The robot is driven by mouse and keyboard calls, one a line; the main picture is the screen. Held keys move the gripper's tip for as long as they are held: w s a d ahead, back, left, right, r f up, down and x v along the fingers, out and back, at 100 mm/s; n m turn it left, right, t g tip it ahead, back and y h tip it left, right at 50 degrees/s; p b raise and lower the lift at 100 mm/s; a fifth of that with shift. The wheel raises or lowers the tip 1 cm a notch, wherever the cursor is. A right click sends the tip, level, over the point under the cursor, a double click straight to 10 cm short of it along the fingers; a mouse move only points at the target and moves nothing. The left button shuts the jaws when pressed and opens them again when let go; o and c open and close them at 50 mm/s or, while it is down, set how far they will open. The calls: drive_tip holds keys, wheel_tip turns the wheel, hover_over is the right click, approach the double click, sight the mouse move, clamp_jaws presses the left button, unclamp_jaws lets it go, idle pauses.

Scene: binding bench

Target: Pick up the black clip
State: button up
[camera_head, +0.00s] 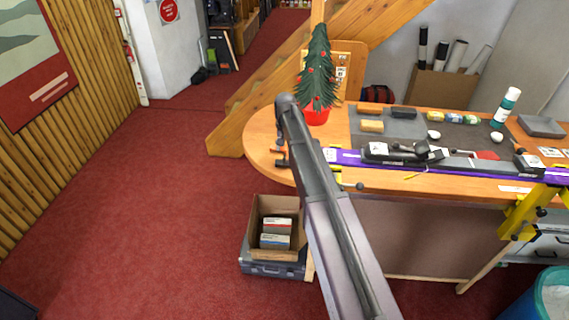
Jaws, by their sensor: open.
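I cannot single out the black clip with certainty among several dark items on the bench. A dark block (403,112) lies on the grey work mat at the back. Small black binding parts (421,148) sit on and beside the purple ski (400,166), towards the bench's front edge. My arm rises from the bottom centre to an elbow at the bench's left end and covers part of the bench. I cannot make out my gripper; its end of the arm is hidden or out of view.
Yellow vise parts (520,212) stand at right. An open cardboard box (263,208) stands below. Red floor is clear at left.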

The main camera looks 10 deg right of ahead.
sight(284, 156)
drive_tip(key=shift+f, duration=0.15)
drive_tip(key=shift+a+f+b, duration=0.2)
drive_tip(key=shift+f+b, duration=2.3)
drive_tip(key=shift+b, duration=0.1)
clamp_jaws()
